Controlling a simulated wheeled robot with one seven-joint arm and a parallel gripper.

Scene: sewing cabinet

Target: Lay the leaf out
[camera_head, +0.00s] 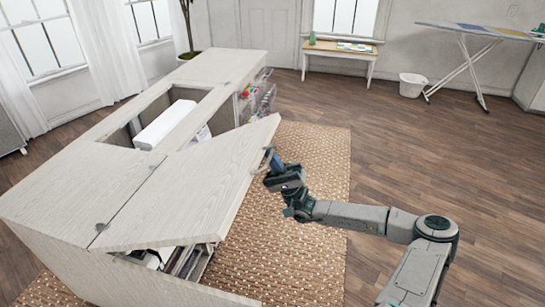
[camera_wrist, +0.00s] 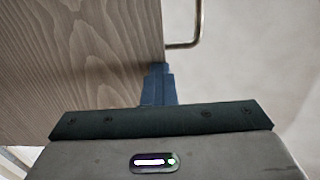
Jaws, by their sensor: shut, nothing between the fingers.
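The leaf (camera_head: 195,195) is a pale wood panel joined by round hinges to the top of the sewing cabinet (camera_head: 75,195). It slants, with its free right edge raised and a gap beneath its near edge. A small metal bar handle (camera_head: 263,162) sits at that free edge; in the wrist view the handle (camera_wrist: 198,25) shows at the top. My gripper (camera_head: 273,161) is at the free edge beside the handle. In the wrist view its blue fingers (camera_wrist: 158,86) are together, overlapping the leaf's edge (camera_wrist: 85,50). I cannot tell whether they touch the leaf.
A white machine (camera_head: 165,123) sits in the cabinet's open well. Items show in the compartment (camera_head: 180,262) below the leaf. A woven rug (camera_head: 315,185) lies under the cabinet. The wooden floor (camera_head: 450,165) to the right is clear; a white bin (camera_head: 412,86) and ironing board (camera_head: 475,31) stand far back.

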